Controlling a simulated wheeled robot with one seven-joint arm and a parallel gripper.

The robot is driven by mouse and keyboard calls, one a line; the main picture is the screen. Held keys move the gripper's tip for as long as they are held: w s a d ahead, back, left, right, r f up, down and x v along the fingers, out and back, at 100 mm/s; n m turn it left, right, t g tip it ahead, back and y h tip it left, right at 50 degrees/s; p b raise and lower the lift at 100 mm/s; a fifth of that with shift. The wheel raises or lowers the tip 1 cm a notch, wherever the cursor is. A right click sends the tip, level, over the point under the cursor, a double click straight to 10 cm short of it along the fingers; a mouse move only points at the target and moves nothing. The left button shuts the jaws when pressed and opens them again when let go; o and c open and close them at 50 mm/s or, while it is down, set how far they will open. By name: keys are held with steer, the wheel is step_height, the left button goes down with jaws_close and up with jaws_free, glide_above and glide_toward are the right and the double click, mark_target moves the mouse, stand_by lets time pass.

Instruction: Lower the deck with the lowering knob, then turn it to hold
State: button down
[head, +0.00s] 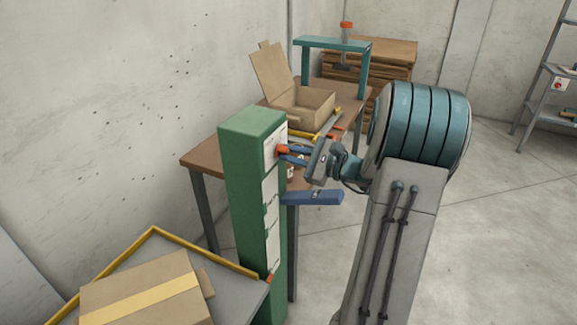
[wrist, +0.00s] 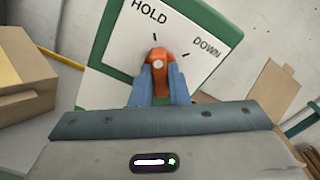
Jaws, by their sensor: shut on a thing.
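The lowering knob (wrist: 159,62) is orange and sits on a white plate (wrist: 170,32) marked HOLD and DOWN. In the wrist view its tip points up, close to the HOLD tick and away from the DOWN tick. My gripper (wrist: 160,84) is shut on the knob, with one blue finger on each side. In the head view the knob (head: 283,149) shows high on the green column (head: 250,170), with my gripper (head: 290,153) reaching it from the right. The deck (head: 232,290) is grey with a yellow rim, at the lower left beside the column. A taped cardboard box (head: 145,295) rests on it.
A brown table (head: 203,155) behind the column holds an open carton (head: 303,103). A teal frame (head: 330,42) stands at the back, near stacked cardboard (head: 390,52). A blue ledge (head: 313,197) juts right of the column. Shelving (head: 548,110) is far right; floor between is clear.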

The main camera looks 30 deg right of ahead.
steer(key=shift+r+n+b, duration=0.1)
steer(key=shift+n+b, duration=0.45)
steer(key=shift+n, duration=0.05)
steer(key=c, duration=1.4)
jaws_free()
steer(key=shift+s, duration=0.1)
steer(key=shift+s+d, duration=0.25)
steer(key=v, duration=1.3)
steer(key=shift+b, duration=0.3)
